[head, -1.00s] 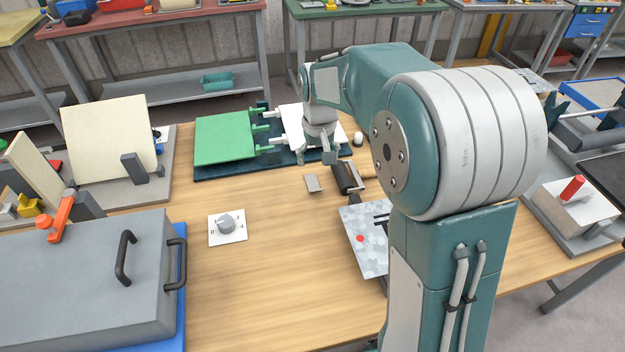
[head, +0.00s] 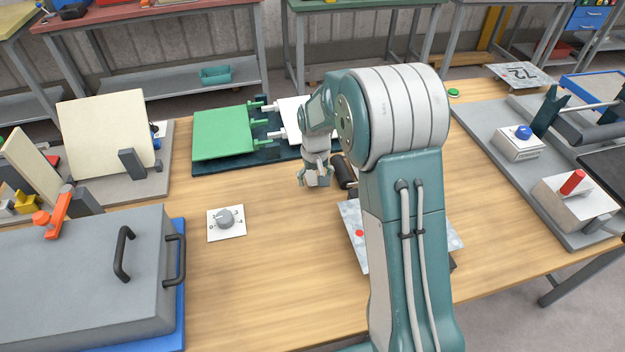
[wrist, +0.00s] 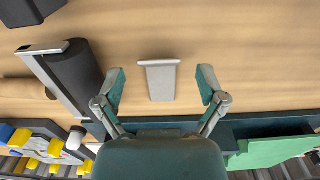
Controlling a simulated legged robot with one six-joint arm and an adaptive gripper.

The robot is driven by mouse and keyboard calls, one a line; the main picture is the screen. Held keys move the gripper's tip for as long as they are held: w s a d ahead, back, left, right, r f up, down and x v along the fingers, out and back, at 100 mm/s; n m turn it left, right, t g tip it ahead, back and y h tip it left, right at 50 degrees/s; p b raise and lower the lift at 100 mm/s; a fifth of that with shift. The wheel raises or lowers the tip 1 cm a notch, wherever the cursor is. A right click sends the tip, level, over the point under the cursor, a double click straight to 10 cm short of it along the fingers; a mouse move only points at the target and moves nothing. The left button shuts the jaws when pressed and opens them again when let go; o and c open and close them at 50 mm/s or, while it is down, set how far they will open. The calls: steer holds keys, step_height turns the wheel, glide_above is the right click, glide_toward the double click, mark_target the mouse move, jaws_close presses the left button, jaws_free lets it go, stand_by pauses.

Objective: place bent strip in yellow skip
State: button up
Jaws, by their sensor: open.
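The bent strip (wrist: 158,84) is a small grey metal piece with a narrow folded edge. In the wrist view it lies on the wooden bench between the fingertips of my gripper (wrist: 162,88), apart from both. My gripper is open and empty, pointing down over the strip. In the head view my gripper (head: 316,180) is low over the bench and hides the strip. I cannot make out a yellow skip for certain; a small yellow object (head: 25,203) stands at the far left of the head view.
A dark roller (wrist: 75,75) lies beside the strip. A green panel (head: 222,133) on a dark base is behind my gripper. A dial plate (head: 226,222) and a grey lidded box (head: 70,275) stand to the left. The bench between the dial and my arm is clear.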

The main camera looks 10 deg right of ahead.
steer(key=shift+f, duration=0.95)
jaws_close()
steer(key=shift+r, duration=0.1)
steer(key=shift+r, duration=0.25)
step_height(320, 180, up, 2)
steer(key=shift+r, duration=0.15)
steer(key=s+r, duration=1)
steer(key=s, duration=0.4)
steer(key=shift+a, duration=0.15)
